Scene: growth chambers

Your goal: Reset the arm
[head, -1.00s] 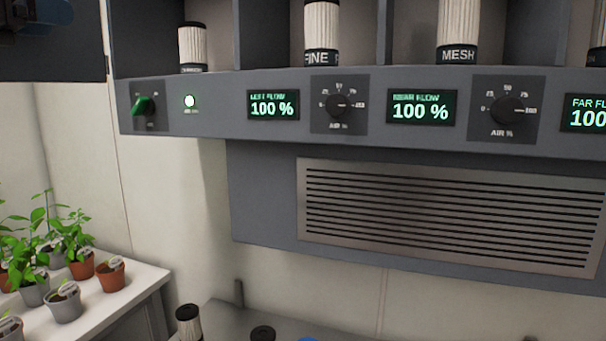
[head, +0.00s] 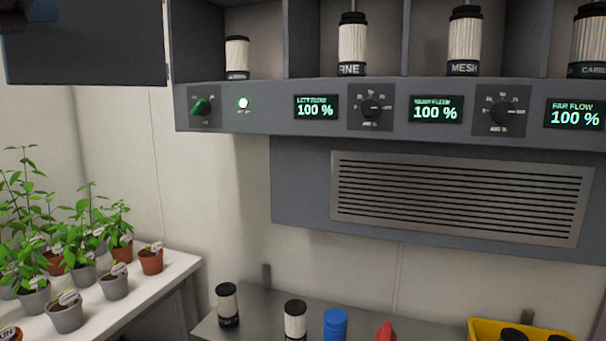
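Neither gripper shows clearly in the head view. A dark, blurred shape sits at the top left corner; I cannot tell what part it is. The left flow display (head: 316,107), the middle display (head: 436,109) and the far flow display (head: 575,114) each read 100 %. Above it, filter cartridges labelled FINE (head: 352,45) and MESH (head: 464,42) stand in open bays.
A vent grille (head: 455,197) is below the panel. On the grey bench (head: 258,331) stand two filter cartridges (head: 227,304) and (head: 295,321), a blue item (head: 335,324), a red item (head: 386,332) and a yellow bin (head: 480,327). Potted plants fill a white table (head: 180,274) at left.

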